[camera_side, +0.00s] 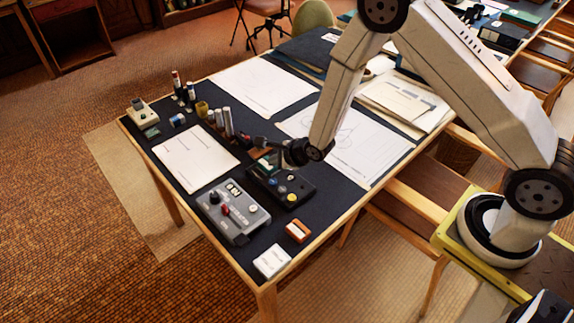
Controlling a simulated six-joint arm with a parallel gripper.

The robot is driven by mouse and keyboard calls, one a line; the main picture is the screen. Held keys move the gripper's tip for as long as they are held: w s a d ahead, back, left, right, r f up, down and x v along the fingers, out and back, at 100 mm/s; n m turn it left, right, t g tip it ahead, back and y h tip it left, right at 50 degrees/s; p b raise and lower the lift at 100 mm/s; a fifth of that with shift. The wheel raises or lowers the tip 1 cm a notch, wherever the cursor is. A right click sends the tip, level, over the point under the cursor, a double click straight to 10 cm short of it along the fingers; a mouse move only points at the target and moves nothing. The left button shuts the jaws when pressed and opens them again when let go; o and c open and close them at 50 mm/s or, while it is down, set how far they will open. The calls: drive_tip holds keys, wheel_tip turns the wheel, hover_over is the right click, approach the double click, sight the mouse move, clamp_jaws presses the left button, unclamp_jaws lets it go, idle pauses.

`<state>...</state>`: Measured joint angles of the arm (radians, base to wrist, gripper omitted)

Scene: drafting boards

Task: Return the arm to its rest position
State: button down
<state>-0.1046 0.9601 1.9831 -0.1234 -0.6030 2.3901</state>
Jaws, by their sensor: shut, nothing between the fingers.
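My gripper (262,143) is at the end of my arm, low over the middle of the dark-topped table (262,236). It points left, close to a group of small upright cylinders (227,121) and above the back of a black control box (283,187). The fingers are small and dark against the dark table top. They look shut, with nothing seen between them. Whether the gripper touches anything beneath it cannot be told. My arm reaches in from the right, bent high at the elbow.
A grey control box (229,208), an orange-brown block (297,230) and a white box (272,261) lie near the front. White sheets (195,158) and a drawing (355,150) lie flat. Paper stacks (402,98) are at the back right. Open floor lies left.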

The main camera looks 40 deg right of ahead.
drive_tip(key=shift+r, duration=0.1)
idle(0.3)
drive_tip(key=s+d+r+n+g+h, duration=0.1)
drive_tip(key=s+d+r+n+g, duration=0.2)
drive_tip(key=s+r+n, duration=0.5)
drive_tip(key=s+d+r+n+g, duration=0.3)
drive_tip(key=s+r+n, duration=0.5)
drive_tip(key=s+n, duration=0.5)
drive_tip(key=n, duration=0.3)
drive_tip(key=shift+s+d+r+n+h, duration=0.2)
drive_tip(key=shift+r+n+h, duration=0.1)
drive_tip(key=shift+r+h, duration=0.1)
drive_tip(key=shift+w, duration=0.1)
idle(2.1)
